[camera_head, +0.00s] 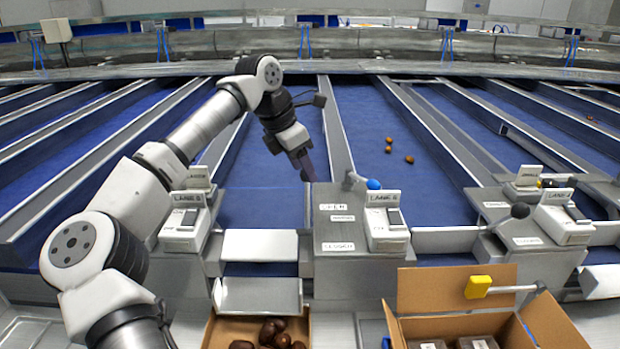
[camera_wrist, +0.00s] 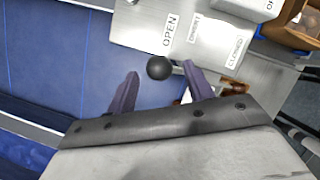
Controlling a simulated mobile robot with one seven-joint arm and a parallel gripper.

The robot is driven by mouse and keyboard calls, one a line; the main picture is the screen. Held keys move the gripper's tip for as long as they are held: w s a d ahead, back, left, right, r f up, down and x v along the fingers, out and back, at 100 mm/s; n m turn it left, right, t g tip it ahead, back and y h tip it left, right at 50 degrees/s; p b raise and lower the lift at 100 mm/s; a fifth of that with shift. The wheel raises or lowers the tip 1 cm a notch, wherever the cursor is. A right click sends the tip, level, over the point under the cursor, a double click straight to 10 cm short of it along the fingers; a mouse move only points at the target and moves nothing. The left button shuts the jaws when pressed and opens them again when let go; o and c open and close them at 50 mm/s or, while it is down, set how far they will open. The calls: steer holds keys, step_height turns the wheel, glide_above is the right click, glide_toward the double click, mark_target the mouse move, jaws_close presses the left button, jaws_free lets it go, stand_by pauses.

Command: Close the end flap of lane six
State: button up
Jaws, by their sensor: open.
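My gripper (camera_head: 304,175) is open at the left edge of a grey control plate (camera_head: 322,232) marked OPEN above and CLOSED below. In the wrist view a black ball knob (camera_wrist: 159,67) sits between and slightly beyond my open fingertips, near the OPEN label (camera_wrist: 171,30); contact cannot be told. The CLOSED label (camera_wrist: 236,50) is farther right. In the head view my gripper hides the knob. A white flap panel (camera_head: 260,244) spans the lane end left of the plate. A lane sign (camera_head: 383,198) stands on the plate's right; its number is too small to read surely.
A chute (camera_head: 258,295) sits above a carton (camera_head: 209,330) of dark dates. A blue-knobbed lever (camera_head: 373,184) is close right of my gripper. An open carton (camera_head: 415,292) and a yellow-ended bar (camera_head: 478,287) stand front right. Several dates (camera_head: 409,159) lie in the right-hand lane.

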steer(key=shift+p+x, duration=0.45)
steer(key=shift+x, duration=2.15)
jaws_close()
